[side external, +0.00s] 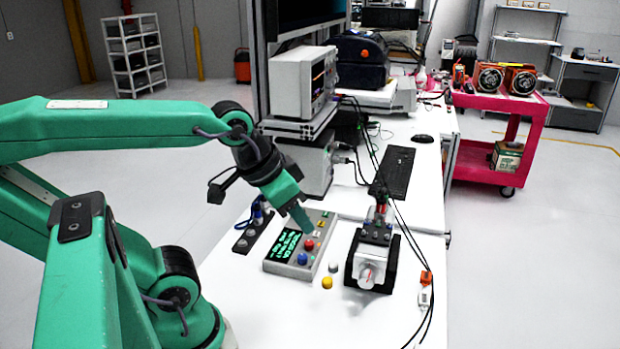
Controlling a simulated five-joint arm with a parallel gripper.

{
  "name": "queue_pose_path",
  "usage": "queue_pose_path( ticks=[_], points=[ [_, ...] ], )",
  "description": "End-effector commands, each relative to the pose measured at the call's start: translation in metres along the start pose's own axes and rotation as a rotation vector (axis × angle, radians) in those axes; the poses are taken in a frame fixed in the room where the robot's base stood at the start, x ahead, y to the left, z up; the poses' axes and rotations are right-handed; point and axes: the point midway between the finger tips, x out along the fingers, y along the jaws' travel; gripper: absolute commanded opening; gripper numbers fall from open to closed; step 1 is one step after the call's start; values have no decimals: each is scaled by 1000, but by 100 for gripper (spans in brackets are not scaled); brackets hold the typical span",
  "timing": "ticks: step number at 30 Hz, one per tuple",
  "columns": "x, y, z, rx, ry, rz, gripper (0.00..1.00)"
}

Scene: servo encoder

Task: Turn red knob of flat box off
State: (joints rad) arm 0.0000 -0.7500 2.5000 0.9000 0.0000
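The flat box (293,268) is grey with a green-lit dark display and lies on the white table in front of my arm. Its red knob (309,244) is on the top face, between a blue knob (302,258) and small buttons nearer the far end. My gripper (302,222) points down at the box from the upper left, its teal tip just above and behind the red knob. Whether the tip touches the box cannot be told. The fingers look close together, but a gap between them cannot be made out. The knob's setting is too small to read.
A black and silver motor device (372,262) stands right of the box. Yellow (327,283) and white (333,267) buttons sit between them. A dark strip with knobs (250,234) lies left. Cables run along the right table edge. A keyboard (393,171) and instruments (304,82) are behind.

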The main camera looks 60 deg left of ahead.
Motion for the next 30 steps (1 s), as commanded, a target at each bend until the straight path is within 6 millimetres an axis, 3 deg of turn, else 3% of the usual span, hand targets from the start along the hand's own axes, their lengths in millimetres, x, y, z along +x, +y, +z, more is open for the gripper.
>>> queue_pose_path(
  ticks=[2, 4, 14, 30],
  points=[
    [0, 0, 0, 0, 0, 0, 36],
    [0, 0, 0, 0, 0, 0, 44],
    [9, -9, -9, 39, -45, -16, 44],
    [68, -67, -42, 237, -264, -22, 44]
  ],
)
